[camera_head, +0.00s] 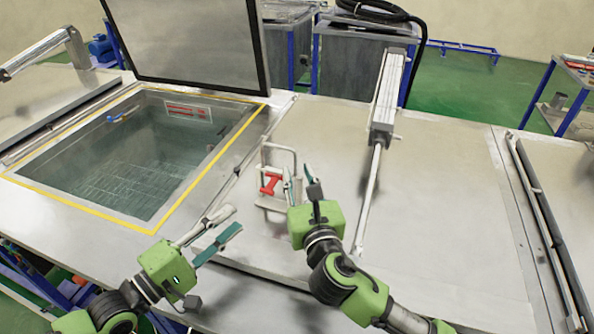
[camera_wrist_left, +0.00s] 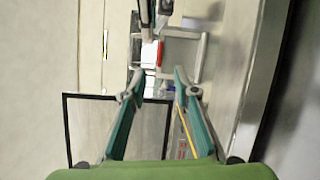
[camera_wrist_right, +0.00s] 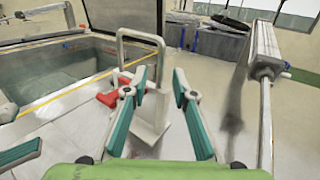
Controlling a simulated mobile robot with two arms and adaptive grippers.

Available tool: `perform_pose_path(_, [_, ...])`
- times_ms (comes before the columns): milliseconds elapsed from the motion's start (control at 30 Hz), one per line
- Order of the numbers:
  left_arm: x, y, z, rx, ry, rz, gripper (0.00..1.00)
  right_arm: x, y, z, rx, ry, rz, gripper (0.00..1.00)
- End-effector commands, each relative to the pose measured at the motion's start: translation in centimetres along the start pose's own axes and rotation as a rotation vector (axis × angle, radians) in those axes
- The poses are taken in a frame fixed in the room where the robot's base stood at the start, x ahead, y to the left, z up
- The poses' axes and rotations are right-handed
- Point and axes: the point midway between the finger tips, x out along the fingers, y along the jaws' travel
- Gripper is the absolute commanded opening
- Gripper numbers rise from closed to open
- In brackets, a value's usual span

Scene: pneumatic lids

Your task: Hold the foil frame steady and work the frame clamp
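The light grey foil frame (camera_head: 295,160) stands upright on the bench right of the open tank, with a red clamp handle (camera_head: 270,184) on its left part. In the right wrist view the frame (camera_wrist_right: 140,34) rises as a looped bar, with the red clamp (camera_wrist_right: 108,97) at its left. My right gripper (camera_head: 299,176) is open close to the frame's right side. In its wrist view a frame post shows between the fingers; I cannot tell whether they surround it. My left gripper (camera_head: 236,219) is open and empty, nearer and left of the frame. The frame (camera_wrist_left: 185,33) also shows beyond its fingers.
The open, yellow-edged tank (camera_head: 150,150) lies at left, its raised lid (camera_head: 185,45) behind it. A pneumatic cylinder and rod (camera_head: 374,185) slant across the closed lid (camera_head: 450,190) right of my right gripper.

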Motion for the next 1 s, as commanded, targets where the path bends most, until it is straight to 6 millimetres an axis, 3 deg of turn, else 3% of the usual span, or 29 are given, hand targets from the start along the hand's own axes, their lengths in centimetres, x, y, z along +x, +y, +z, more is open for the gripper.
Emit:
perform_pose_path(200, [0.0, 0.0, 0.0, 0.000, 0.000, 0.000, 0.28, 1.9, 0.0, 0.0, 0.001, 0.000, 0.000, 0.25])
perform_pose_path(500, [0.0, 0.0, 0.0, 0.000, 0.000, 0.000, 0.28, 2.1, 0.0, 0.0, 0.000, 0.001, 0.000, 0.25])
perform_pose_path(533, [0.0, 0.0, 0.0, 0.000, 0.000, 0.000, 0.28, 2.1, 0.0, 0.0, 0.000, 0.001, 0.000, 0.23])
perform_pose_path(600, [0.0, 0.0, 0.0, 0.000, 0.000, 0.000, 0.28, 2.1, 0.0, 0.0, 0.000, 0.001, 0.000, 0.05])
perform_pose_path(633, [0.0, 0.0, 0.0, 0.000, 0.000, 0.000, 0.28, 2.1, 0.0, 0.0, 0.000, 0.001, 0.000, 0.00])
perform_pose_path(767, [0.0, 0.0, 0.0, 0.000, 0.000, 0.000, 0.28, 2.1, 0.0, 0.0, 0.000, 0.001, 0.000, 0.00])
perform_pose_path(900, [0.4, 0.4, -0.2, -0.006, 0.004, 0.014, 0.00, 2.0, 0.0, -0.1, 0.000, 0.001, 0.000, 0.00])
perform_pose_path(1000, [1.7, 1.7, -1.2, -0.029, 0.020, 0.063, 0.00, 2.0, 0.0, -0.1, 0.000, 0.001, 0.000, 0.00])
